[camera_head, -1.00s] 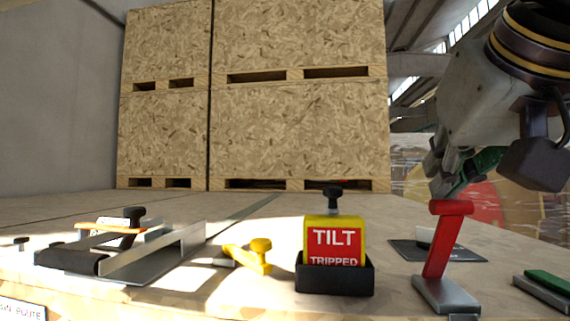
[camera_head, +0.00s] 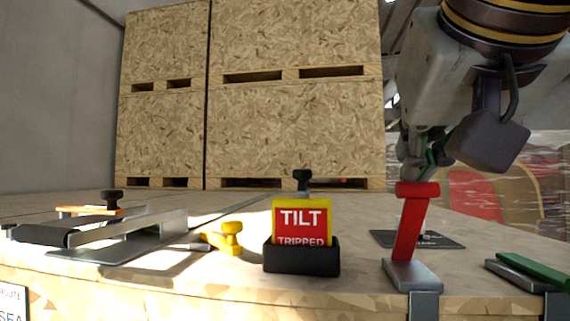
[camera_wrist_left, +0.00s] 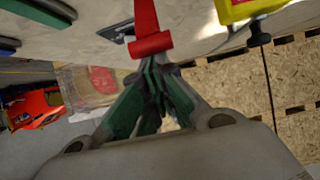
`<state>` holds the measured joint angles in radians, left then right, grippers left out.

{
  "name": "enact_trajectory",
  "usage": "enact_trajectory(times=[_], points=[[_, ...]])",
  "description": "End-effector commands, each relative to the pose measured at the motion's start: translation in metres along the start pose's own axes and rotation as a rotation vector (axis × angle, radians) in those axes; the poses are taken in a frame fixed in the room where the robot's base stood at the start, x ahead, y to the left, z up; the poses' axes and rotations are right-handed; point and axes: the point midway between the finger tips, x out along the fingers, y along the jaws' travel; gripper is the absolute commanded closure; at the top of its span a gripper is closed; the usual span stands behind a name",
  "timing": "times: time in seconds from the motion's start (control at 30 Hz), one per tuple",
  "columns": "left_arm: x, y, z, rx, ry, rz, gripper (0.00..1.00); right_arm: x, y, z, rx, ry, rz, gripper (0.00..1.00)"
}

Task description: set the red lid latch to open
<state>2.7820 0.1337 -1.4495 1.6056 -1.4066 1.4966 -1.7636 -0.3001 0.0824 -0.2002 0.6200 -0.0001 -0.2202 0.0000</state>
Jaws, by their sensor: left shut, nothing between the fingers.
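The red lid latch (camera_head: 408,228) is a red lever with a thick cross-bar on top. It stands on a grey metal base on the table, tilted slightly to the right in the head view. In the left wrist view its red bar (camera_wrist_left: 151,44) lies just beyond the fingertips. My left gripper (camera_head: 418,165) is behind and just above the latch top in the head view, partly hidden by it. In the wrist view its green fingers (camera_wrist_left: 155,80) are together and empty, very close to the red bar; I cannot tell whether they touch. My right gripper is not in view.
A yellow and red TILT TRIPPED block (camera_head: 302,222) sits in a black holder left of the latch. A yellow handle (camera_head: 225,238) and a metal bracket (camera_head: 135,240) lie further left. A green bar (camera_head: 540,272) is at the right. Wooden crates (camera_head: 290,130) stand behind.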

Motion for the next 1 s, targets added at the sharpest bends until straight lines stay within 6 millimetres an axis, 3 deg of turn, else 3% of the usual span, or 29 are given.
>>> enact_trajectory(times=[0.6,1.0], points=[[-0.002,-0.008,0.002,0.0,0.011,-0.001,1.0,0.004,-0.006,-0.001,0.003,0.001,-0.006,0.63],[-0.006,-0.006,-0.007,0.0,0.01,0.001,1.0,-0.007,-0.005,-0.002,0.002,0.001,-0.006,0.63]])
